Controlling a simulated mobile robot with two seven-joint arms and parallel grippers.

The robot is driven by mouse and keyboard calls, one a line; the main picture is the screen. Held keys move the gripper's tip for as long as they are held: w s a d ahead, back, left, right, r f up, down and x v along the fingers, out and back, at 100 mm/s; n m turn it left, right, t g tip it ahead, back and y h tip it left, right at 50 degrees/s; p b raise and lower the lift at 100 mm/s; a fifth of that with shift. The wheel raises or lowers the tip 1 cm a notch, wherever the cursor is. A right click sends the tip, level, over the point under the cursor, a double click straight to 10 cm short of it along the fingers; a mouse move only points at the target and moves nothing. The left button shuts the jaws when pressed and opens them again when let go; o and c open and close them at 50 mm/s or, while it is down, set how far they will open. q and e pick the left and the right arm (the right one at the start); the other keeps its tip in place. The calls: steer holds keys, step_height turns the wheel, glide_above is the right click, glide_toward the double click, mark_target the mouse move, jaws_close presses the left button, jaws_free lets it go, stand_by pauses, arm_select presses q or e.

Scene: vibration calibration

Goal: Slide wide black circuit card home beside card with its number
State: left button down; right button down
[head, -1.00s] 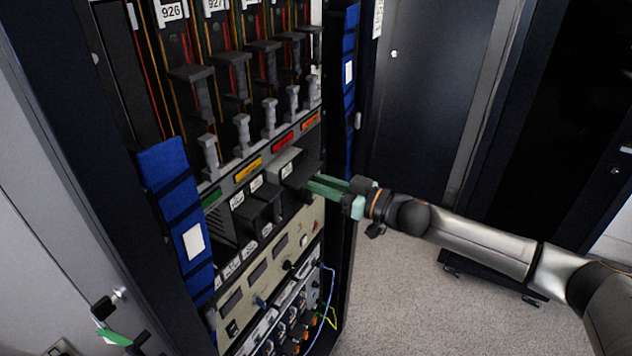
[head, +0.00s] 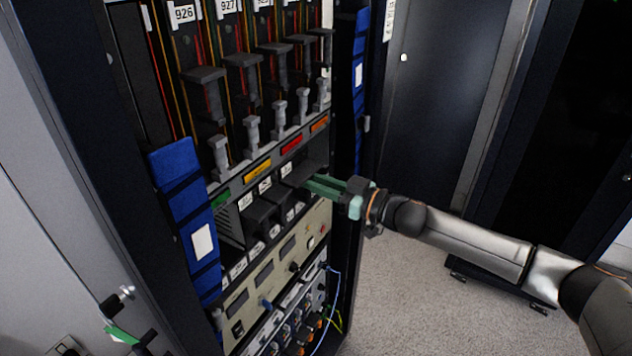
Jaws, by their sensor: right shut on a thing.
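My right gripper (head: 328,187) reaches in from the right with green fingers, shut on the black front of the wide circuit card (head: 298,178) at the right end of the rack's lower card row. The card sits mostly inside the row, and the fingers hide part of its front. To its left are other black cards (head: 262,212), close beside it, with small white labels (head: 265,185) above. Their numbers are too small to read. I cannot tell whether the held card is fully seated.
Above is a row of taller cards with grey handles (head: 251,133) and labels 926 (head: 184,13) and 927. Coloured tags (head: 257,170) line the shelf edge between rows. A beige instrument panel (head: 265,270) and cables lie below. Blue side strips (head: 175,170) flank the bay. Open floor lies right.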

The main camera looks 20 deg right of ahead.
steer(key=shift+w+a+r, duration=0.25)
steer(key=shift+w+a, duration=0.05)
steer(key=shift+w, duration=0.05)
stand_by(1.0)
steer(key=c, duration=0.7)
jaws_free()
steer(key=shift+a+f, duration=0.1)
steer(key=shift+f, duration=0.2)
steer(key=shift+f, duration=0.5)
steer(key=shift+v, duration=2.55)
steer(key=v, duration=0.6)
